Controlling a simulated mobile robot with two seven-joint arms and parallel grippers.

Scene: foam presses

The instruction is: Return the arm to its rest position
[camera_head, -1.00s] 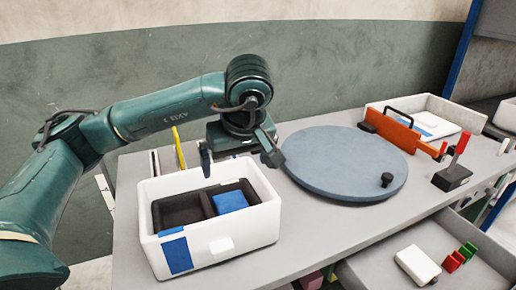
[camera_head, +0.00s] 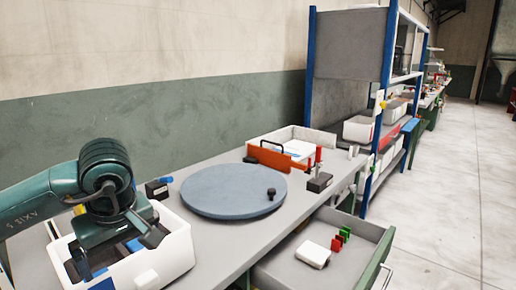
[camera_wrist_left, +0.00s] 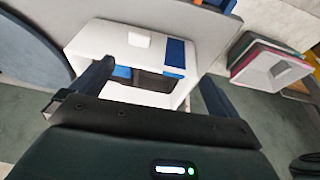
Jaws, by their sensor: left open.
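My left gripper (camera_head: 116,252) is open, its two fingers apart with nothing between them. In the head view it hangs over a white box (camera_head: 178,250) at the lower left and hides much of it. In the left wrist view the white box (camera_wrist_left: 105,42) shows beyond and between the two fingers, with a blue patch on its wall. A bit of blue (camera_head: 135,244) shows inside the box beside a finger; the dark insert is mostly covered. My left arm comes in from the left edge, bent at the wrist. My right gripper is not in view.
A round grey-blue disc (camera_head: 225,190) with a black knob lies right of the box. Behind it stands a white tray with an orange front (camera_head: 282,160). An open drawer (camera_head: 285,272) holds a white block and red and green pieces. Blue-posted shelving stands farther back.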

